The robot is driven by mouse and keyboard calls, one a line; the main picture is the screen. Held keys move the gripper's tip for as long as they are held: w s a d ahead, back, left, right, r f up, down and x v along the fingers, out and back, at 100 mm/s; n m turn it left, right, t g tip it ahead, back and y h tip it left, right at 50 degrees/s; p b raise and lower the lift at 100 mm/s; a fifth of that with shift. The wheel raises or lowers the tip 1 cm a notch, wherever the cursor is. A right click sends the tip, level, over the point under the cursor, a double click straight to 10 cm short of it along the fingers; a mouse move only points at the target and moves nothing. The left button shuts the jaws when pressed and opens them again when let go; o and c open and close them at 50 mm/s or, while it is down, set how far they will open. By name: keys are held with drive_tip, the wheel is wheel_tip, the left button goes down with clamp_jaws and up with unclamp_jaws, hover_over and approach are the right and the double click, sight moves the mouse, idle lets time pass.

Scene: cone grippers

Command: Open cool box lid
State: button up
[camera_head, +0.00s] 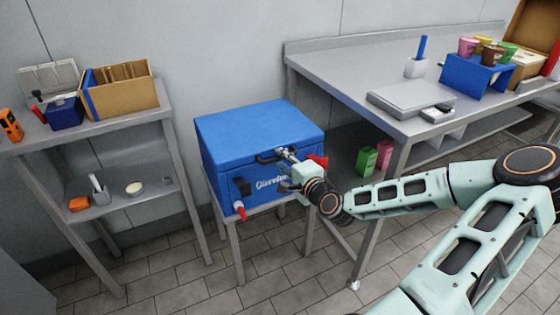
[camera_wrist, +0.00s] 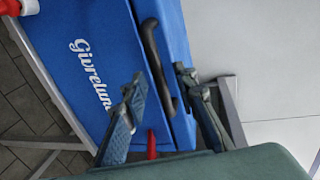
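The blue cool box (camera_head: 245,160) stands on a small metal stand, its lid (camera_head: 258,128) shut. A black handle (camera_head: 268,157) is on the lid's front edge; it also shows in the wrist view (camera_wrist: 152,48). My gripper (camera_head: 286,153) is at the front of the box, by the handle. In the wrist view my gripper (camera_wrist: 160,82) has its fingers apart, one on each side of the handle's lower part. I cannot tell whether either finger touches it. A red part (camera_wrist: 152,144) shows on the box between the fingers.
A red-and-white spout (camera_head: 240,210) sticks out low on the box front. A shelf (camera_head: 140,190) with bins stands to the left. A steel worktable (camera_head: 340,75) with a scale (camera_head: 396,98) and a blue cup rack (camera_head: 470,78) stands to the right. The wall is close behind the box.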

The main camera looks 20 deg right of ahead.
drive_tip(key=shift+x, duration=1)
clamp_jaws()
